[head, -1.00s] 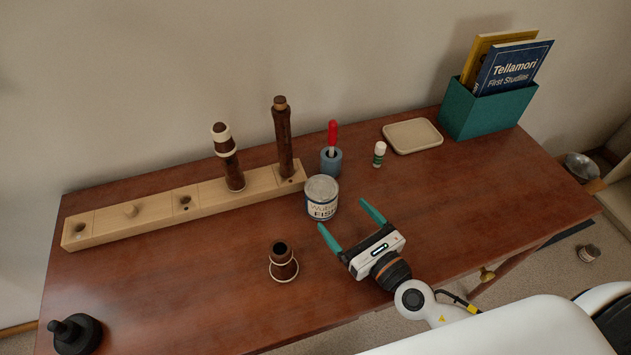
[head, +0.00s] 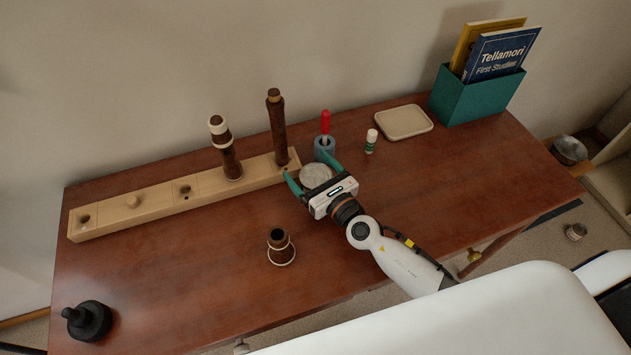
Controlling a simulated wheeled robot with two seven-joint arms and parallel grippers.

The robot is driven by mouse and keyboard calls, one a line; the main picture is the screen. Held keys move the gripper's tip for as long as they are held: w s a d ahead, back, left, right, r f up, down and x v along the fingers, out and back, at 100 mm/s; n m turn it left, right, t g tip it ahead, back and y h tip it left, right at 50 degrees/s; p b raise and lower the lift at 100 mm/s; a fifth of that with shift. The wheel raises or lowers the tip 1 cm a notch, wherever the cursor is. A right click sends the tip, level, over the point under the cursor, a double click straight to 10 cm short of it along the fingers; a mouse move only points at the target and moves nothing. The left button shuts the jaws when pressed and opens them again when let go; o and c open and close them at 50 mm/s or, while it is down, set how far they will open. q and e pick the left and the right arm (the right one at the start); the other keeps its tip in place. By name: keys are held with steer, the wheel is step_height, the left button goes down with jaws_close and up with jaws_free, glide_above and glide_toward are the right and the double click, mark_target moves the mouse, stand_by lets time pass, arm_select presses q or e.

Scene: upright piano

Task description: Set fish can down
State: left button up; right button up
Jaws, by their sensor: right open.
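The fish can (head: 315,174) stands upright on the wooden table, just right of the long block's end. Its pale round top shows; its label side is hidden behind my right gripper. My right gripper (head: 309,173) is open, with one teal finger at the can's left and the other at its right. I cannot tell whether the fingers touch it. My left gripper is not in view.
A pale wooden block (head: 155,206) with dark instrument pieces stands behind and left. A blue-grey holder (head: 325,148) with a red-handled tool, a small green-white tube (head: 371,141) and a beige tray (head: 404,122) are close behind. A short brown piece (head: 280,247) stands in front. The table's middle left is clear.

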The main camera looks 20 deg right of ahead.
steer(key=shift+c, duration=0.2)
steer(key=c, duration=1.2)
steer(key=shift+r, duration=0.15)
steer(key=shift+c, duration=0.8)
